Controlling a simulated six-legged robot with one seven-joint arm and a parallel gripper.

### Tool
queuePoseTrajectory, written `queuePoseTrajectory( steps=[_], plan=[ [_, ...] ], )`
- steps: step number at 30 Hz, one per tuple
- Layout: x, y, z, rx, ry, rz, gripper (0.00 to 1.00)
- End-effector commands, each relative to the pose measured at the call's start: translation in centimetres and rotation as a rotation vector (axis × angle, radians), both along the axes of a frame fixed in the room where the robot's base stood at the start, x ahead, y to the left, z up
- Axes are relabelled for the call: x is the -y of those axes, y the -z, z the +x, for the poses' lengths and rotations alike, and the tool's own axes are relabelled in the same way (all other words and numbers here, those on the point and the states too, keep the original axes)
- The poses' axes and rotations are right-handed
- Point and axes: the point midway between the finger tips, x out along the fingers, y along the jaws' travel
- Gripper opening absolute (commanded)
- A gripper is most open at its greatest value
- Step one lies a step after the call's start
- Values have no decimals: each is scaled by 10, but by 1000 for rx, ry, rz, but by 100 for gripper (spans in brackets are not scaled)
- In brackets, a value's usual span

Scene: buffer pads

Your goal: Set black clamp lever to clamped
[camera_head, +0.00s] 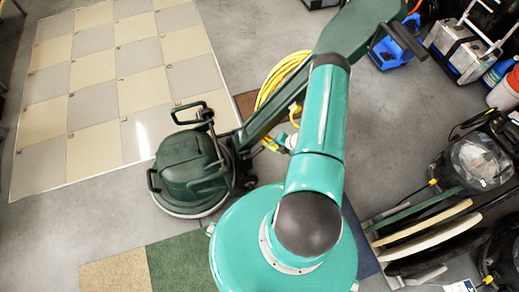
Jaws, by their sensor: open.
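I cannot pick out the black clamp lever for certain. A green floor buffer (190,172) stands left of my arm, with a dark loop-shaped handle (190,112) on its top. Its long green handle shaft (262,127) slants up to the right and passes behind my arm. A black bar (400,40) sticks out near the shaft's upper end, right of my arm. My teal arm reaches up from the bottom middle and ends in a dark joint near the shaft. My gripper does not show.
A yellow cable (280,82) hangs in loops along the shaft. Beige and grey tiles (120,80) cover the upper left floor. Carpet pads (178,262) lie at the bottom. Round pads on a rack (425,240) and machines crowd the right. Bare grey floor (50,230) is at lower left.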

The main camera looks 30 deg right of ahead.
Motion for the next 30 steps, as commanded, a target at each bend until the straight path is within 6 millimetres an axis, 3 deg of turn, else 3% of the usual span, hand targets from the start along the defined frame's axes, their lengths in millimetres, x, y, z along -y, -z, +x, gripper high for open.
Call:
queuePoseTrajectory(
  steps=[5, 21, 30],
  plan=[
    [-8, 16, 8, 0, -1, 1, 41],
    [-40, 94, 61, 0, 1, 0, 41],
    [-43, 107, 71, -2, 3, -1, 41]
  ],
)
